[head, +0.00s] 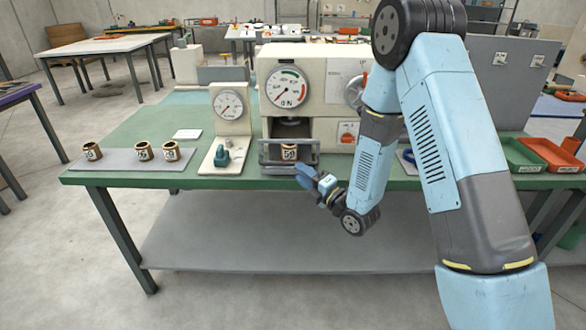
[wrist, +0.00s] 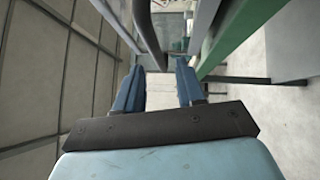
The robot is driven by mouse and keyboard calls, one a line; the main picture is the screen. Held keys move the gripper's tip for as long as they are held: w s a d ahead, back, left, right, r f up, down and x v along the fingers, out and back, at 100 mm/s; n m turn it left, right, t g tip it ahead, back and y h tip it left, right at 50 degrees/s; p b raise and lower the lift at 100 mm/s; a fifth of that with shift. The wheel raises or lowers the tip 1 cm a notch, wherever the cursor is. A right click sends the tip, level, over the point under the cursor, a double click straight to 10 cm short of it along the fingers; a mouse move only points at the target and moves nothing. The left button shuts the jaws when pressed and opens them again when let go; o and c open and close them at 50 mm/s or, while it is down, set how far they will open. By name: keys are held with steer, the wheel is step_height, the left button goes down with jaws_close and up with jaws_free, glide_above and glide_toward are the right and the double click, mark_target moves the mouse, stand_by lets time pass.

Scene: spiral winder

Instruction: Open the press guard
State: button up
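The press (head: 320,90) is a cream machine with a round dial on the green bench. Its guard (head: 268,157), a dark grey frame, stands across the low front opening. A small tan piece with a number on it (head: 289,153) shows behind the frame. My gripper (head: 312,177) is in front of the bench edge, just below and right of the guard. In the wrist view my gripper (wrist: 159,75) has its two blue fingers apart with a gap between them. Grey bars (wrist: 147,30) run beyond the fingertips; I cannot tell whether they touch.
A smaller dial gauge stand (head: 230,125) is left of the press. Several tan pieces sit on a grey mat (head: 115,163) at the bench's left. Green and orange trays (head: 548,152) lie at the right. The green bench edge (wrist: 240,45) runs close beside my gripper.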

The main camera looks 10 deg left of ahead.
steer(key=v, duration=0.7)
steer(key=shift+s+d, duration=0.2)
steer(key=shift+d, duration=0.05)
steer(key=shift+w, duration=0.1)
steer(key=w+d+r+m+h, duration=0.6)
steer(key=d+r+m+h, duration=0.1)
steer(key=r, duration=0.1)
steer(key=s+d+r+m+h, duration=0.2)
steer(key=d+r+m+h, duration=0.3)
steer(key=d+r+m, duration=0.35)
steer(key=s+d+r+m+g+h, duration=0.1)
steer(key=s+d+r+m+h, duration=0.1)
steer(key=s+d+r+m, duration=0.3)
steer(key=s+d+r+m+g+h, duration=0.1)
steer(key=s+d+m+g+h, duration=0.15)
steer(key=s, duration=0.35)
steer(key=s+r+m+g, duration=0.1)
steer(key=s+m, duration=0.2)
steer(key=s, duration=0.5)
steer(key=s+d+r+m+g, duration=0.1)
steer(key=s+m, duration=0.3)
steer(key=s, duration=0.4)
steer(key=shift+s+d+r+g+y, duration=0.2)
steer(key=shift+d+r+g+y, duration=0.2)
steer(key=shift+r, duration=0.4)
